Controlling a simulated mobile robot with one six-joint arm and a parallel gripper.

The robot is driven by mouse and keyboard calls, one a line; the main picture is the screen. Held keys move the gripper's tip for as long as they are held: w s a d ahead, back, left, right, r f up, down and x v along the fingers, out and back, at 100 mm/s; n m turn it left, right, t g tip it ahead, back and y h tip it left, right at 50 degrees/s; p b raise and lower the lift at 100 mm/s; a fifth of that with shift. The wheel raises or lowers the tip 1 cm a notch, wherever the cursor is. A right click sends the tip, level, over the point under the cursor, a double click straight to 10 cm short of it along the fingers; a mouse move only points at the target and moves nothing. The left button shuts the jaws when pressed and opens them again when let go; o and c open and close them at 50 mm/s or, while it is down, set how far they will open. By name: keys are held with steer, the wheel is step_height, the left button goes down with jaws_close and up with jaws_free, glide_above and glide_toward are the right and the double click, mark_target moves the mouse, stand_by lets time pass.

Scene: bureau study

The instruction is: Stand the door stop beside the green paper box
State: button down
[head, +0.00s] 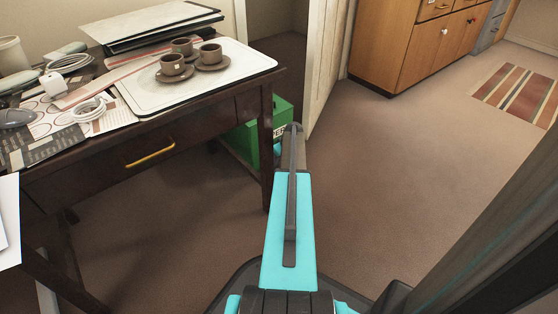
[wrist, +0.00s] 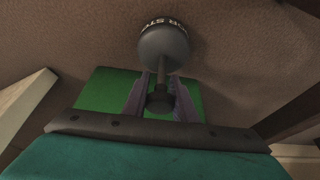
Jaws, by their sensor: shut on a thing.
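In the wrist view, the door stop (wrist: 163,48) is a dark grey rounded weight with white lettering, a thin stem and a round knob. My gripper (wrist: 160,90) is shut on its knob and stem end. I cannot tell whether the weight touches the brown floor. The green paper box (wrist: 100,88) shows behind the fingers, and the weight lies past its edge in the picture. In the head view, the green paper box (head: 245,142) stands on the floor by the desk's right leg, partly hidden by that leg and my arm. The door stop is hidden there.
The dark desk (head: 120,166) holds a white tray (head: 205,88) with brown cups. A pale door (head: 328,60) stands just right of the box. A wooden cabinet (head: 408,45) is at the back.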

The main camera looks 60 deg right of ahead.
steer(key=c, duration=1.4)
jaws_free()
steer(key=shift+c, duration=0.2)
steer(key=p+v, duration=0.6)
steer(key=v, duration=0.6)
steer(key=shift+s, duration=0.15)
